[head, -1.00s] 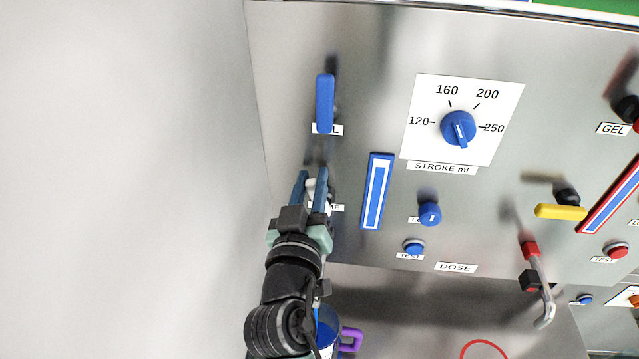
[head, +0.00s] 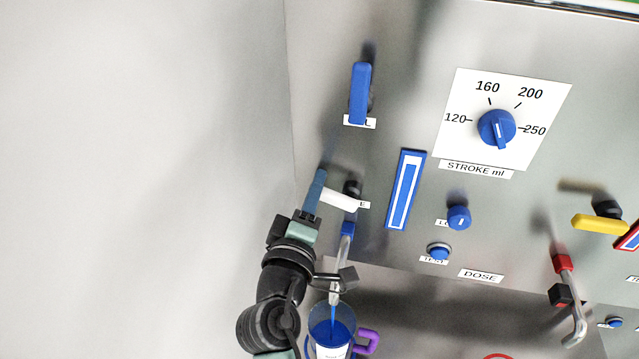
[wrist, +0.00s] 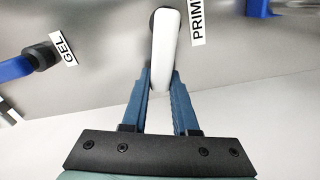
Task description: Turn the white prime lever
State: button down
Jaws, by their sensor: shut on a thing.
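The white prime lever (head: 339,200) extends to the left from its dark pivot (head: 352,187) on the steel panel, partly over its label. My gripper (head: 315,192) is at the lever's left, free end, seen edge-on so that one blue finger hides the other. In the wrist view the lever (wrist: 166,45) lies between the two blue fingers, and my gripper (wrist: 161,78) is shut on its end. The PRIME label (wrist: 197,22) is beside the lever there.
A blue-handled lever (head: 360,92) is above. A metal spout (head: 343,255) hangs below, over a blue-filled container (head: 331,325) with a purple handle. A stroke dial (head: 497,128), blue knob (head: 459,217) and yellow lever (head: 599,223) are to the right. The plain wall at left is clear.

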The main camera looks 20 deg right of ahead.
jog(key=shift+a+f+n, duration=0.1)
jog(key=shift+f+n, duration=0.4)
jog(key=shift+n, duration=0.45)
jog(key=shift+a+f+n, duration=0.1)
jog(key=shift+f+n, duration=0.4)
jog(key=shift+n, duration=0.45)
jog(key=shift+d, duration=0.1)
jog(key=c, duration=0.7)
grip_release()
jog(key=shift+b+v, duration=1.55)
jog(key=shift+v, duration=4.95)
jog(key=shift+w+r, duration=0.1)
